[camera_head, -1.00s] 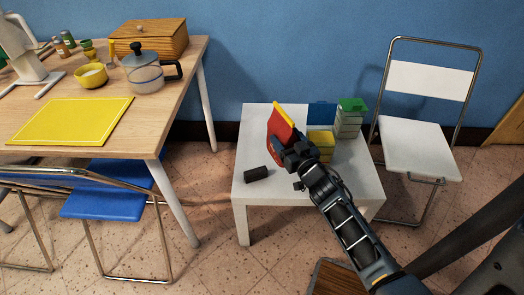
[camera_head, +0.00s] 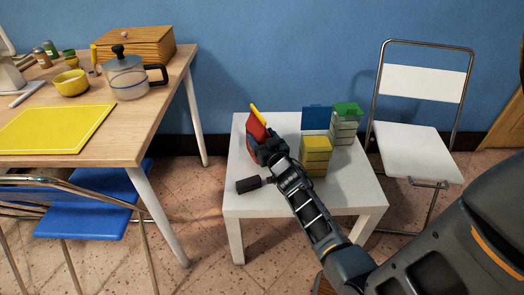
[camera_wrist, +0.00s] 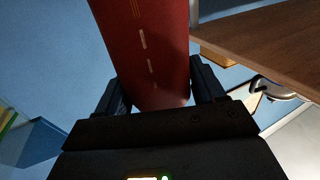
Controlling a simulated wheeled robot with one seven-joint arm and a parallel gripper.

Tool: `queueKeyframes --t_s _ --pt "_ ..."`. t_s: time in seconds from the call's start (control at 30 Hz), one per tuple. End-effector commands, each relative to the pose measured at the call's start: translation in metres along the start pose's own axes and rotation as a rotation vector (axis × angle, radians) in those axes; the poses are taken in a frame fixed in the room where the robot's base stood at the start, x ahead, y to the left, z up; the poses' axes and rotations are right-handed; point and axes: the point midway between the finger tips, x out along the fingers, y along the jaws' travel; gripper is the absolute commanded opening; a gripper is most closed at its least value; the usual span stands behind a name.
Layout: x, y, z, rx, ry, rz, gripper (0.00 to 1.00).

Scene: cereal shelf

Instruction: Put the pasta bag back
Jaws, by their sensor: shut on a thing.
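The pasta bag (camera_head: 257,129) is a red packet with a yellow top edge, slightly tilted over the back left part of the small white table (camera_head: 350,192). My gripper (camera_head: 264,146) is shut on its lower part. In the wrist view the red bag (camera_wrist: 146,45) stands between the two dark fingers (camera_wrist: 157,88). The gripper hides the bag's lower end in the head view, so I cannot tell whether it touches the table.
On the white table stand a yellow-topped stack (camera_head: 315,156) right of my gripper, a green-topped stack (camera_head: 345,123), a blue box (camera_head: 316,117) and a dark cylinder (camera_head: 249,184). A wooden table (camera_head: 130,145) is left, a white folding chair (camera_head: 415,150) right.

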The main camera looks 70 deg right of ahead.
Motion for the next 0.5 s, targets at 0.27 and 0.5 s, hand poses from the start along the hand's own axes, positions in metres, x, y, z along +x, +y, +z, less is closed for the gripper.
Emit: queueKeyframes --t_s 0.27,0.5 --pt "0.000 0.001 0.036 0.002 -0.001 0.002 0.30" --pt "0.000 0.000 0.038 0.000 0.000 0.000 0.30"
